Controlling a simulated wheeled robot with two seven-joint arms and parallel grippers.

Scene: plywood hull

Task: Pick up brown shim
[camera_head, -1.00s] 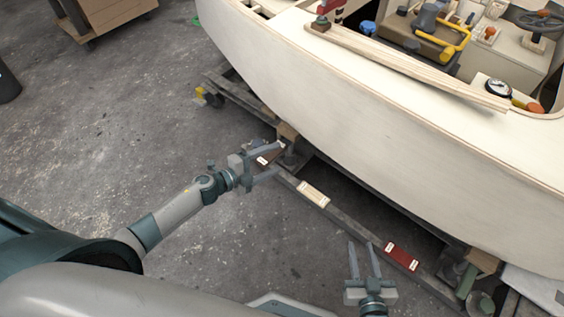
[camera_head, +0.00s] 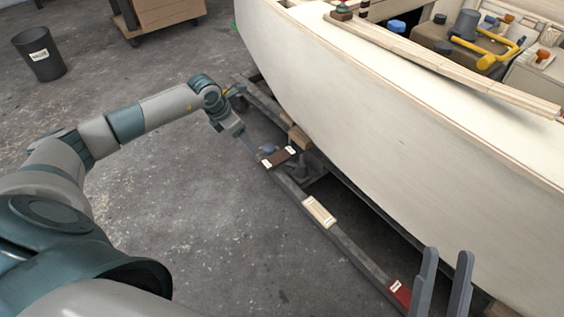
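The brown shim (camera_head: 279,158) is a dark flat block with white labels near its ends. It lies on the long beam beside the hull, in the middle of the head view. My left gripper (camera_head: 257,152) comes in from the left and points down just left of the shim's near end. Its fingers show nearly edge-on, so I cannot tell their gap or whether they touch the shim. My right gripper (camera_head: 444,282) is open and empty at the lower right, its two fingers pointing up in the picture, close to the red shim (camera_head: 399,293).
A cream shim (camera_head: 319,212) lies on the same beam (camera_head: 345,243), between the brown and red ones. The pale hull (camera_head: 400,130) rises close behind the beam. A dark bin (camera_head: 40,57) and a wooden cart (camera_head: 165,12) stand far off. The floor left of the beam is clear.

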